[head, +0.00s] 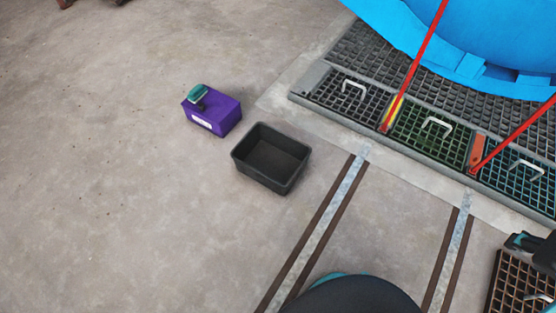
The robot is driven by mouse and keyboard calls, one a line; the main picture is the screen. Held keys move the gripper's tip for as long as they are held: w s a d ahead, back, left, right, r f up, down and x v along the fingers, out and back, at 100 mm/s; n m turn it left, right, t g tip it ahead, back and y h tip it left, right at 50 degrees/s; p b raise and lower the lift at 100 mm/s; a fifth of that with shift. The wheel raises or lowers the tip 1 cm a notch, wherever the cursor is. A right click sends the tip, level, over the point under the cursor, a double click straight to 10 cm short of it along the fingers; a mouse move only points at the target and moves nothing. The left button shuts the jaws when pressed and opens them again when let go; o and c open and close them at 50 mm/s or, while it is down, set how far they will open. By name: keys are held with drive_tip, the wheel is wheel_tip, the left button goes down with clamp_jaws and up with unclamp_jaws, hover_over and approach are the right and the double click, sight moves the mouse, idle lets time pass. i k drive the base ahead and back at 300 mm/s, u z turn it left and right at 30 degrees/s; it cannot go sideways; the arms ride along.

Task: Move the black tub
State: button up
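The black tub (284,181) sits upright on the concrete floor near the middle of the head view. It is rectangular, open at the top, and looks empty. A purple box (224,121) with a teal and black piece (198,96) on top stands just behind it to the left, with a small gap between them. I cannot make out my gripper in this view. Nothing touches the tub.
A grey-framed grating (378,138) with white handles lies to the right, under a large blue vessel (480,30) and red bars (417,62). Floor rails (325,220) run close to the tub's right. A brown grate (508,283) lies bottom right. The left floor is clear.

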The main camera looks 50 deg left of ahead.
sight(270, 156)
drive_tip(key=u, duration=1.75)
drive_tip(key=k, duration=0.55)
drive_tip(key=z, duration=0.65)
drive_tip(key=i, duration=1.6)
drive_tip(key=u, duration=0.65)
